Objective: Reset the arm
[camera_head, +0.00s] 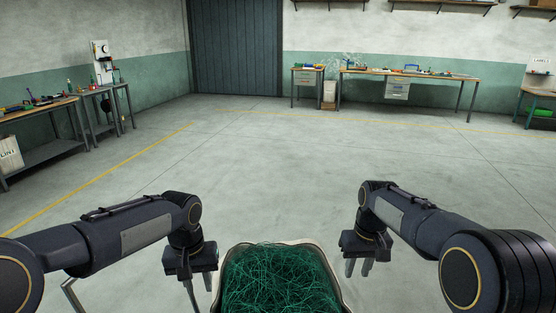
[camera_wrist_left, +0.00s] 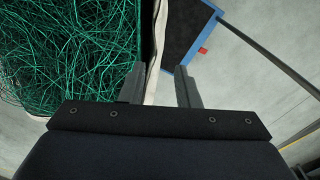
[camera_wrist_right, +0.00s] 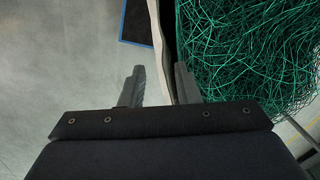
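My left gripper (camera_head: 200,288) points down at the left side of a pale-rimmed container full of green netting (camera_head: 280,283). In the left wrist view its two fingers (camera_wrist_left: 160,87) are apart, with the pale rim (camera_wrist_left: 157,50) passing near the left finger. My right gripper (camera_head: 359,266) points down at the right side of the container. In the right wrist view its fingers (camera_wrist_right: 159,85) are apart, and the pale rim (camera_wrist_right: 160,50) lies between them in the picture. I cannot tell whether either gripper touches the rim. The container's lower part is out of view in the head view.
A dark panel with a blue edge (camera_wrist_left: 190,35) lies below the container. A thin dark bar (camera_wrist_left: 265,52) runs beside it. Workbenches stand far off at the left (camera_head: 45,104) and back (camera_head: 410,75). The concrete floor (camera_head: 290,150) ahead is clear.

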